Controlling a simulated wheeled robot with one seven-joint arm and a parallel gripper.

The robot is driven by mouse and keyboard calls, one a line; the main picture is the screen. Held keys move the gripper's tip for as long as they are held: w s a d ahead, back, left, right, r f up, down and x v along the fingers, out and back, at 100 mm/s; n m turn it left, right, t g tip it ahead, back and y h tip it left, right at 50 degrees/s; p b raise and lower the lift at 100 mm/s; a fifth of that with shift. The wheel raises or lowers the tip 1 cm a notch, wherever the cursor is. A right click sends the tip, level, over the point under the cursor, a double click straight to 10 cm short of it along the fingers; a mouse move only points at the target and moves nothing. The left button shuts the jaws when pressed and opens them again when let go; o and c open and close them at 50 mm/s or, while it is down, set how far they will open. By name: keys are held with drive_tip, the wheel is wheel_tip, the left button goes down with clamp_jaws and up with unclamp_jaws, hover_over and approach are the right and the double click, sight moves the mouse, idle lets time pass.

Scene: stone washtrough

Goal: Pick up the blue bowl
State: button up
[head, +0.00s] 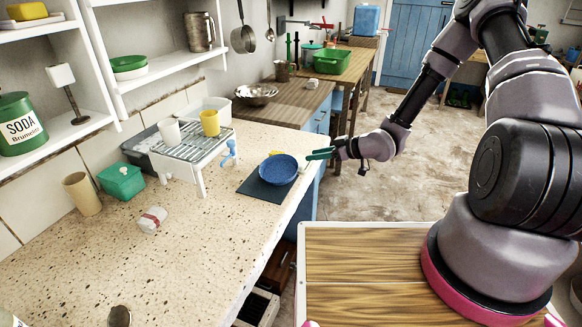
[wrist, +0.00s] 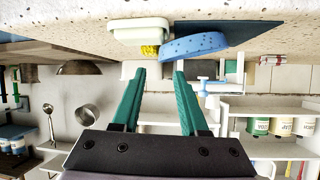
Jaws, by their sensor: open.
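The blue bowl (head: 279,169) stands upright on a dark mat (head: 262,194) near the counter's right edge in the head view. It also shows in the wrist view (wrist: 194,47), where the picture is upside down. My gripper (head: 308,155) has green fingers and is just to the right of the bowl, at about rim height or slightly above, past the counter edge. In the wrist view my gripper (wrist: 160,72) is open, with nothing between its fingertips. The bowl appears beyond the tips, and I cannot tell the exact gap.
A white rack (head: 194,153) with a yellow cup (head: 210,122) and a white cup (head: 169,132) stands left of the bowl. A small yellow thing (wrist: 149,50) lies beside the bowl. The speckled counter (head: 200,235) is mostly clear in front.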

sight(289, 158)
drive_tip(key=shift+y, duration=0.5)
drive_tip(key=x, duration=1.1)
drive_tip(key=shift+w+a+f, duration=0.1)
clamp_jaws()
